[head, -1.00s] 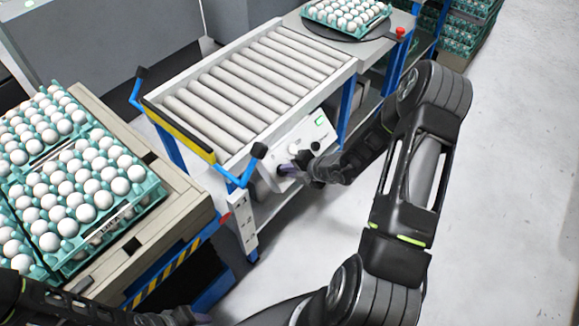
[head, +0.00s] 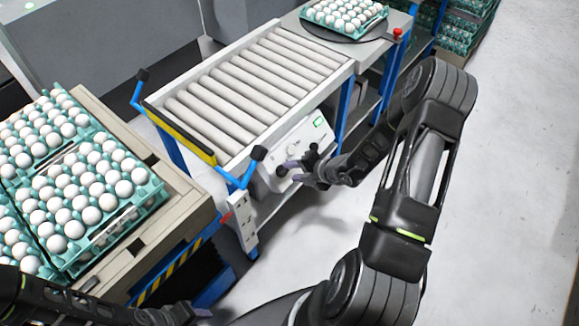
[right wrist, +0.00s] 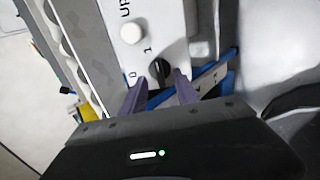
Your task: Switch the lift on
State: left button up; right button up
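The white control panel (head: 305,140) sits on the side of the roller conveyor, with a small green display. In the right wrist view it carries a black rotary knob (right wrist: 159,71) between the marks 0 and 1, and a white round button (right wrist: 131,33). I cannot tell for sure which mark the knob points to. My right gripper (head: 291,171) is at the panel. Its purple fingers are apart, one on each side of the knob, with gaps visible in the right wrist view (right wrist: 161,77). My left gripper (head: 195,313) shows only partly at the bottom edge.
The roller conveyor (head: 250,85) is empty. Egg trays (head: 75,245) stand on a platform at the left. Another egg tray (head: 345,30) sits on a dark round plate at the back, near a red button (head: 397,34). A blue lever (head: 250,170) stands close left of my right gripper. Floor at right is clear.

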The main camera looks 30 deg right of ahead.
jog(key=p+v, duration=0.3)
jog(key=v, duration=0.2)
jog(key=shift+s+d+r, duration=0.1)
jog(key=shift+s+r, duration=0.15)
jog(key=shift+r, duration=0.05)
